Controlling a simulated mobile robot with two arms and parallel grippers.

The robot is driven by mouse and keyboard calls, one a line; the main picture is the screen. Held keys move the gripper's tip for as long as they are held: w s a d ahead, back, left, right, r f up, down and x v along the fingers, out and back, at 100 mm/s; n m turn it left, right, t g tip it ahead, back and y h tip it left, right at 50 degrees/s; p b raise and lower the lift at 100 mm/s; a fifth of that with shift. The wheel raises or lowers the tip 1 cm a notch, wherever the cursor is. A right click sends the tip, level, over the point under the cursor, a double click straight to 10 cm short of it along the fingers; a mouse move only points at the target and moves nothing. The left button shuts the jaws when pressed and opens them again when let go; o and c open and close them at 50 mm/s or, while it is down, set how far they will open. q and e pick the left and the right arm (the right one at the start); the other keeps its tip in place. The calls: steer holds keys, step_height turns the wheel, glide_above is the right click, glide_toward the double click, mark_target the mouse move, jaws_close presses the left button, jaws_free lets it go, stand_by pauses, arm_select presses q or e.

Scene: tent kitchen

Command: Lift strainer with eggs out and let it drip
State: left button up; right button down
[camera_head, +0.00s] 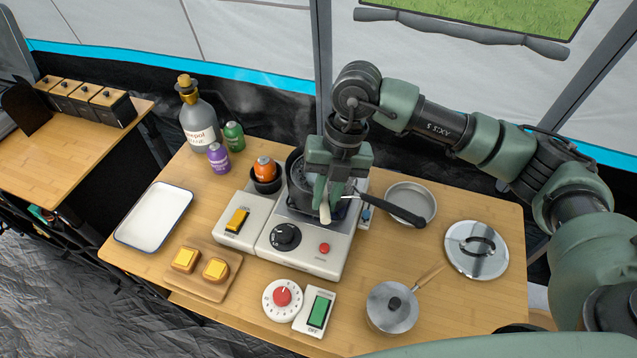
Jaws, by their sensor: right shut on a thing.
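A dark pot (297,184) stands on the burner of a white cooker (308,254), mostly behind my right gripper. My right gripper (325,203) points down over the right side of the pot. It is shut on a thin, pale-ended piece, which looks like the strainer's handle (325,215). The strainer's basket and the eggs are hidden by the gripper and pot, so I cannot tell how high the basket is. A long black handle (405,214) reaches right from the pot area. My left gripper is not in view.
A timer (282,299) and a switch (318,311) lie in front. Bottles (200,125), a white tray (154,216) and a toast board (203,283) are left.

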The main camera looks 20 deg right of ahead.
step_height(320, 180, up, 12)
steer(key=p, duration=0.6)
steer(key=shift+f, duration=0.2)
stand_by(0.3)
steer(key=shift+f+b, duration=0.4)
steer(key=shift+f, duration=0.1)
stand_by(2.5)
